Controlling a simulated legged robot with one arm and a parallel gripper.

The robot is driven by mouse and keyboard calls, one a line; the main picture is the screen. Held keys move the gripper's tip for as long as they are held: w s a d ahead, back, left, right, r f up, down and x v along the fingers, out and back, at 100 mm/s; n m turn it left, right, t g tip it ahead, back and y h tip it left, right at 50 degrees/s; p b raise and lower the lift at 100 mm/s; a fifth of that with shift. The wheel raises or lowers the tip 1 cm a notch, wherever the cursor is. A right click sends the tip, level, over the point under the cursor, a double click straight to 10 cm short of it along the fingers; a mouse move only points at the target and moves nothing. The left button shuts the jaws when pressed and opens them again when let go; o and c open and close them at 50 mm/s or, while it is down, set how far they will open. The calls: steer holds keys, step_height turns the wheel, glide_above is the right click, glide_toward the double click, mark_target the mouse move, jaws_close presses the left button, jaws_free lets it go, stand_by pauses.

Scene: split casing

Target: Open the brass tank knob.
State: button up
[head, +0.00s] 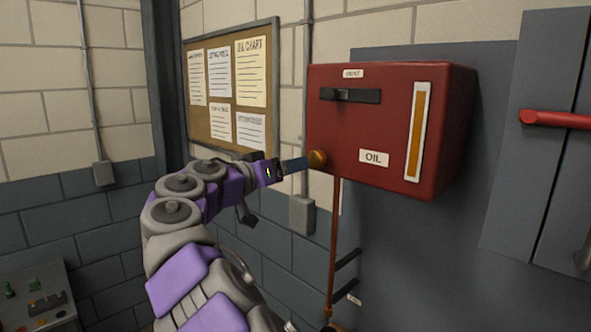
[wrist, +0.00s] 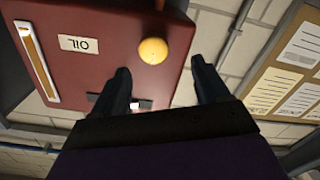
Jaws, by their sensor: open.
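The brass knob (head: 317,159) is a round, golden knob at the lower left of the red oil tank (head: 340,120). It also shows in the wrist view (wrist: 152,51), where the picture is turned upside down. My gripper (head: 298,164) reaches to the knob from the left in the head view. In the wrist view the two dark fingers of my gripper (wrist: 160,72) are spread apart, with the knob just beyond their tips and between their lines. Nothing is held. I cannot tell whether a finger touches the knob.
The tank bears a dark slide handle (head: 350,95), an amber gauge (head: 418,132) and an OIL label (head: 373,157). A pipe (head: 333,250) runs down below it. A notice board (head: 232,85) hangs at left. A grey cabinet with a red handle (head: 555,119) stands at right.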

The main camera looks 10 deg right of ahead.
steer(key=s+d+p+v, duration=0.1)
steer(key=p+v, duration=0.3)
steer(key=v, duration=2.2)
stand_by(1.3)
stand_by(0.5)
